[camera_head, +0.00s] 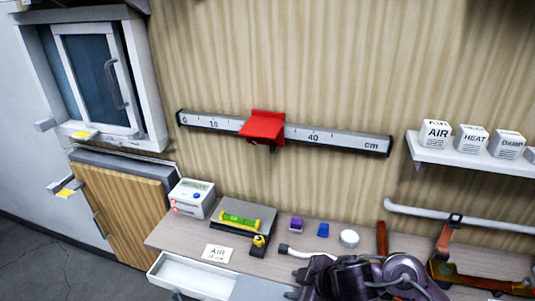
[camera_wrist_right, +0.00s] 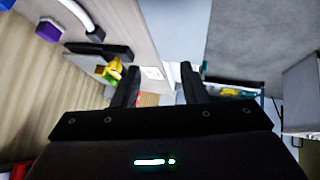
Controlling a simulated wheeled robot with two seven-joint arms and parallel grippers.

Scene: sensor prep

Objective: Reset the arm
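My right gripper (camera_head: 298,283) reaches in at the bottom of the head view, low in front of the workbench, its fingers pointing left. In the right wrist view its two black fingers (camera_wrist_right: 158,72) stand apart with nothing between them. Beyond them the wrist view shows the bench edge and blurred small items. My purple-grey wrist hides part of the bench front. My left gripper and arm are not in view.
The workbench (camera_head: 172,237) holds a meter box (camera_head: 192,198), a green level (camera_head: 240,218) and several small parts. A white drawer (camera_head: 195,280) stands open below. A ruler rail with a red slider (camera_head: 264,126) and a shelf (camera_head: 465,159) with labelled boxes are on the wall.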

